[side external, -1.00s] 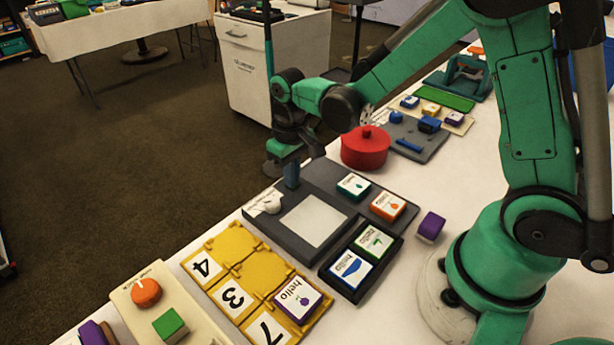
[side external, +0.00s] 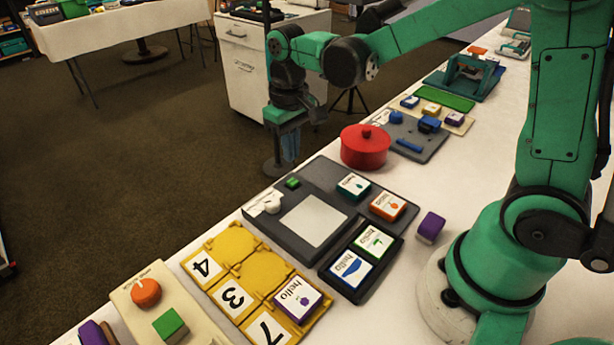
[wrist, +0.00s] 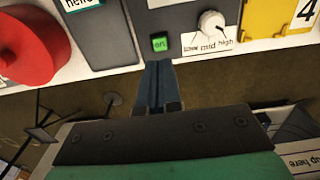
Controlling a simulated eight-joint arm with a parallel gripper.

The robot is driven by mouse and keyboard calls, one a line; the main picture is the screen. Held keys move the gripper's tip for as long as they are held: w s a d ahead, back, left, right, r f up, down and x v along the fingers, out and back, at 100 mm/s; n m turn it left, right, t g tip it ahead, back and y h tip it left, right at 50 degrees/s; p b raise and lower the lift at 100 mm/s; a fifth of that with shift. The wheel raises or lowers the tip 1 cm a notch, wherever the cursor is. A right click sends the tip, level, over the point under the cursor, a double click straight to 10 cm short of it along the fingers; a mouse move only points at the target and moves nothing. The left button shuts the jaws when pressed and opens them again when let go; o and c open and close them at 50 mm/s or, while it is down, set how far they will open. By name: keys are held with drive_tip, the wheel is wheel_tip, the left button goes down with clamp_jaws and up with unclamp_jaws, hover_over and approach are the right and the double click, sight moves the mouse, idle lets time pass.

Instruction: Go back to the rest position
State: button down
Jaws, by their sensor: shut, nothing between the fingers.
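My gripper (side external: 289,150) is up in the air at the table's far edge, left of the red pot (side external: 364,147) and beyond the dark grey panel. Its fingers are together and empty; in the wrist view the blue-grey fingertips (wrist: 157,66) meet just below a green "on" switch (wrist: 160,43), apart from it as far as I can tell. The side view shows that green switch (side external: 292,183) on the dark grey panel (side external: 262,222), uncovered.
The grey panel also bears a white knob (side external: 272,204), a pale square (side external: 313,222) and labelled blocks. A yellow numbered tray (side external: 222,245) lies nearer the camera. A purple block (side external: 430,227) sits near my base. Open floor (side external: 150,170) lies beyond the table edge.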

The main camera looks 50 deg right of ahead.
drive_tip(key=shift+s+r, duration=0.2)
drive_tip(key=shift+r, duration=0.1)
drive_tip(key=s+r+t, duration=0.4)
drive_tip(key=s+t, duration=0.3)
drive_tip(key=shift+d+r, duration=0.25)
drive_tip(key=shift+r, duration=0.05)
idle(1.0)
